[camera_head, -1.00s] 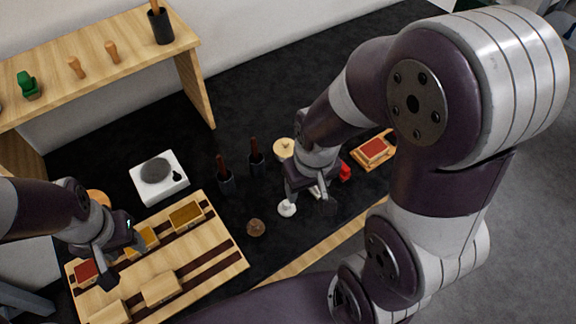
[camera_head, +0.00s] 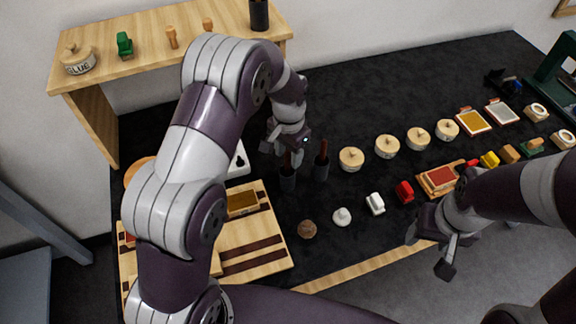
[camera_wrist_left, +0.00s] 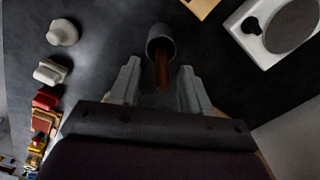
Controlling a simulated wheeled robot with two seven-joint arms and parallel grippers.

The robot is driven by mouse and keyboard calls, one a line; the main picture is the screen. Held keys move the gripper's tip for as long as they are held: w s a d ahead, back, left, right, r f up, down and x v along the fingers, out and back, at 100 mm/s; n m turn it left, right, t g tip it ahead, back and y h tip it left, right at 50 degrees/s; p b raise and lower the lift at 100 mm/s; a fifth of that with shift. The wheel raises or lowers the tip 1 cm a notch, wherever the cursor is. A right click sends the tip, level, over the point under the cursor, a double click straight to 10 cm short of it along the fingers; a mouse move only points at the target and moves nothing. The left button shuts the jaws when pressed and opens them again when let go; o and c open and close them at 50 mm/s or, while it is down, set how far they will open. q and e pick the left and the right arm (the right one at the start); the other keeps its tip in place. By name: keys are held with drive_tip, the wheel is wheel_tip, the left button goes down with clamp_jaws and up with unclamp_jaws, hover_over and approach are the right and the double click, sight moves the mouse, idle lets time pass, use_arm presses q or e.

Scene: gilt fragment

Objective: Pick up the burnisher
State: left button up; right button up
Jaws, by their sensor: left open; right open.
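Two dark cups stand on the black table in the head view, each with a red-brown handle upright in it. One cup (camera_head: 288,179) is under my left gripper (camera_head: 285,152); the other cup (camera_head: 320,171) is just to its right, with its handle (camera_head: 323,150) clear. I cannot tell for sure which handle is the burnisher's. In the left wrist view, a brown handle (camera_wrist_left: 162,72) rises from a cup (camera_wrist_left: 160,40), between the open fingers of my left gripper (camera_wrist_left: 158,88), with gaps on both sides. My right gripper (camera_head: 430,252) is open and empty at the table's front edge.
A wooden rack (camera_head: 270,246) with dark strips lies at the left front. A brown ball-like piece (camera_head: 307,229), a white knob (camera_head: 342,216) and a red block (camera_head: 404,191) stand right of it. Several round lidded boxes (camera_head: 351,158) line the middle. A wooden shelf (camera_head: 140,45) stands behind.

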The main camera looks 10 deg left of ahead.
sight(287, 169)
use_arm(q)
drive_tip(key=shift+a+f, duration=0.15)
drive_tip(key=shift+f, duration=1.3)
clamp_jaws()
